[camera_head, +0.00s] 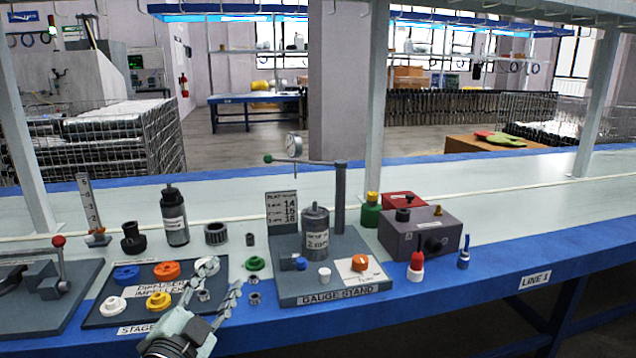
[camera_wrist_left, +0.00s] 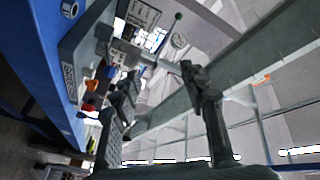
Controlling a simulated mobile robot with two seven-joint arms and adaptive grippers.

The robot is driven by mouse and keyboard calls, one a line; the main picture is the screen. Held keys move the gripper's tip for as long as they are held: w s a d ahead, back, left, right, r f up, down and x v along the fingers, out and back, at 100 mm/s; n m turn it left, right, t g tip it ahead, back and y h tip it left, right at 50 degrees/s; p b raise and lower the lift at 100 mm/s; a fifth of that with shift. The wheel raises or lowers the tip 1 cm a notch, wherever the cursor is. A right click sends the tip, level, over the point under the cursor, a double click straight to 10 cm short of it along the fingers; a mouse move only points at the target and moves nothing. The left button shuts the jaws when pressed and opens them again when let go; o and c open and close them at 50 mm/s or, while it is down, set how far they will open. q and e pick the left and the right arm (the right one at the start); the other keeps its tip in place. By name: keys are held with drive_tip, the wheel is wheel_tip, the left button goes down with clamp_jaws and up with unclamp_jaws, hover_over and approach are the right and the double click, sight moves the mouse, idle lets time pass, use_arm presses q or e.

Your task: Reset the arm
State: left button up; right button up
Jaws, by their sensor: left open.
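My left gripper (camera_head: 221,280) reaches in from the bottom of the head view, its two fingers apart and empty. It hovers over the right edge of the dark staging mat (camera_head: 95,314), left of the gauge stand (camera_head: 340,288). Whether it touches anything beneath is not clear. In the left wrist view the open fingers (camera_wrist_left: 158,82) frame part of the gauge stand, with no object held between them. The gauge stand carries a grey labelled cylinder (camera_head: 315,235), an orange knob (camera_head: 359,263) and a post with a dial (camera_head: 293,145). My right gripper is not in view.
Orange (camera_head: 166,270), blue (camera_head: 126,274), yellow (camera_head: 159,301) and white (camera_head: 112,305) parts sit on the mat. A black bottle (camera_head: 175,217) stands behind. A grey box (camera_head: 420,232) and a red-and-white bottle (camera_head: 416,267) are right of the stand. The bench's right side is mostly clear.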

use_arm(q)
drive_tip(key=s+a+f+n+g+y, duration=0.2)
drive_tip(key=a+f+n, duration=0.1)
drive_tip(key=f, duration=0.3)
drive_tip(key=s+a+f+n+g+y, duration=0.2)
drive_tip(key=a+f, duration=0.1)
drive_tip(key=f, duration=0.3)
drive_tip(key=s+a+f+n+g, duration=0.1)
drive_tip(key=s+f+g, duration=0.4)
drive_tip(key=s+f, duration=0.6)
drive_tip(key=s+a+f+n+g+y, duration=0.1)
drive_tip(key=s+f+n+g, duration=0.3)
drive_tip(key=s+f, duration=0.6)
drive_tip(key=shift+s+a+f+n+g+p, duration=0.3)
drive_tip(key=shift+s+a+f+g+p, duration=0.25)
drive_tip(key=shift+s+g, duration=0.55)
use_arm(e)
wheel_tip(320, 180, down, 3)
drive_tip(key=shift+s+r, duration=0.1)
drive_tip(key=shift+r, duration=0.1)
use_arm(q)
drive_tip(key=shift+s+a+r, duration=0.1)
drive_tip(key=shift+r, duration=0.05)
